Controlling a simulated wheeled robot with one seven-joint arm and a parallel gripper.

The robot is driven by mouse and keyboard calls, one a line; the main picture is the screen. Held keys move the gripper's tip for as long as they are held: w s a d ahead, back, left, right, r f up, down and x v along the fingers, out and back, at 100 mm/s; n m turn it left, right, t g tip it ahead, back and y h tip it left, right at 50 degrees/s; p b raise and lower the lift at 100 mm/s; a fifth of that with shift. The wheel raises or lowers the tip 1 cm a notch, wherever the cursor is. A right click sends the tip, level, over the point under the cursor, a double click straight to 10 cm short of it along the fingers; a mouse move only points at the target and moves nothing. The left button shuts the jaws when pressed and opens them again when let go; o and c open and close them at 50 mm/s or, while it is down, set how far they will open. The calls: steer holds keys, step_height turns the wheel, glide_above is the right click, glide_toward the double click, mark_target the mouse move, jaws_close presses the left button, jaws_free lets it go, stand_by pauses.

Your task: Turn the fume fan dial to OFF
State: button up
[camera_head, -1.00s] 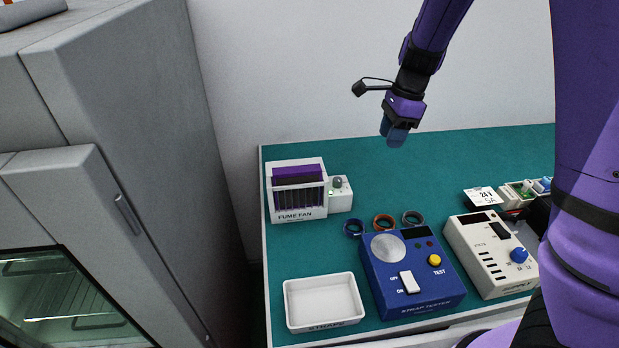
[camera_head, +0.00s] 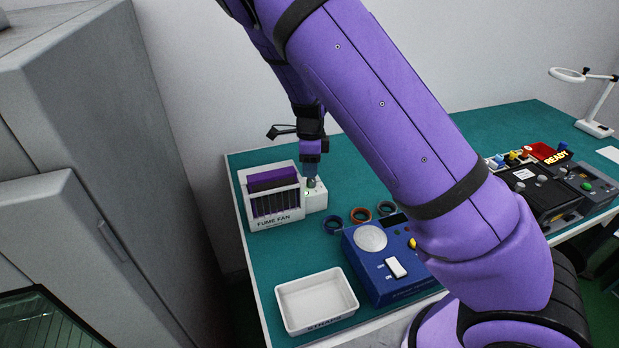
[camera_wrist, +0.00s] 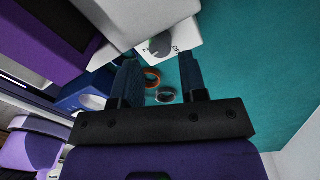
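The fume fan (camera_head: 272,219) is a white unit with purple-topped slots at the table's back left. A small white control box (camera_head: 316,201) is on its right side, with a green light. The grey dial (camera_head: 310,184) on this box is mostly covered by my gripper (camera_head: 311,174), which points down just over it. In the wrist view, the dial (camera_wrist: 161,45) shows on a white face with partly readable OFF lettering beside it. The two dark blue fingers of my gripper (camera_wrist: 159,62) stand apart, with the dial ahead between their tips. I cannot tell the dial's setting.
A blue strap tester (camera_head: 383,285), an empty white tray (camera_head: 317,303) and several coiled straps (camera_head: 360,215) lie in front of and right of the fan. A grey cabinet (camera_head: 110,120) stands left. Teal table (camera_head: 350,165) behind the straps is clear.

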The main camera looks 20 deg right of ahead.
mark_target(311, 182)
steer(key=shift+s+f, duration=0.1)
steer(key=shift+f, duration=2.05)
steer(key=c, duration=0.6)
steer(key=shift+n, duration=2.3)
steer(key=shift+c, duration=0.2)
steer(key=o, duration=0.6)
steer(key=shift+o, duration=0.2)
